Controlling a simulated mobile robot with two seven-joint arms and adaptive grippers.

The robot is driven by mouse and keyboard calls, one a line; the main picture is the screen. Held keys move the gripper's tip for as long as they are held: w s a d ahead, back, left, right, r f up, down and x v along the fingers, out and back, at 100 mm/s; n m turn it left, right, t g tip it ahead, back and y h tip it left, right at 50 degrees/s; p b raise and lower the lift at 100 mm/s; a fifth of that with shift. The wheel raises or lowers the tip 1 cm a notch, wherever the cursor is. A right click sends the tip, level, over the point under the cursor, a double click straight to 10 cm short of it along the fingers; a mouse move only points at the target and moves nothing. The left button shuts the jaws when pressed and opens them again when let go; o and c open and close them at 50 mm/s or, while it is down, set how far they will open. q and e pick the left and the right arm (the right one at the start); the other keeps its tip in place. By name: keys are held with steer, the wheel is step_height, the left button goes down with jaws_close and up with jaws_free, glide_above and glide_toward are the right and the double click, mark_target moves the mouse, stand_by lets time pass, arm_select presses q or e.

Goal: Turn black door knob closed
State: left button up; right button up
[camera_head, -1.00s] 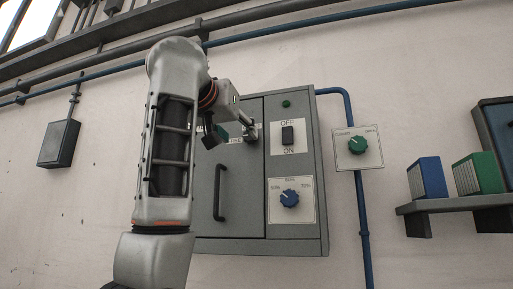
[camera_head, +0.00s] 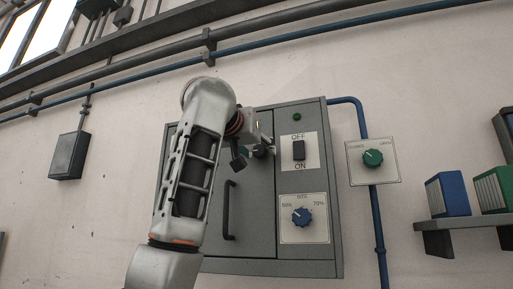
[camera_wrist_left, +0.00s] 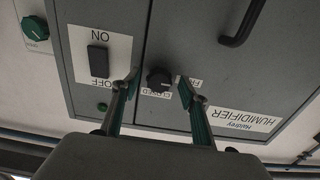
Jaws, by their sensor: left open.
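The black door knob (camera_wrist_left: 159,79) is on the grey cabinet door (camera_wrist_left: 190,35), near the door's edge, in the upside-down left wrist view. A label reading CLOSED is beside it, partly covered; its exact pointer angle is hard to read. My left gripper (camera_wrist_left: 160,86) is open, with one green-grey finger on each side of the knob; I cannot tell whether either touches it. In the head view my left gripper (camera_head: 252,156) is at the upper part of the door, where it and the arm largely hide the knob. My right gripper is out of view.
The cabinet also has a black door handle (camera_head: 229,210), an OFF/ON switch (camera_head: 299,150) and a blue dial (camera_head: 302,217). A green dial (camera_head: 373,158) is on the wall to the right. A shelf (camera_head: 470,222) with blue and green boxes stands further right.

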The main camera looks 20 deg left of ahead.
arm_select(q)
steer(key=c, duration=1.1)
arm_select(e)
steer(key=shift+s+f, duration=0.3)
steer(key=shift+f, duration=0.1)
arm_select(q)
steer(key=m+b, duration=0.1)
steer(key=m, duration=0.3)
steer(key=shift+a, duration=0.1)
steer(key=m, duration=0.6)
steer(key=shift+a+r, duration=0.1)
steer(key=m, duration=0.4)
steer(key=shift+r, duration=0.1)
steer(key=shift+m, duration=2)
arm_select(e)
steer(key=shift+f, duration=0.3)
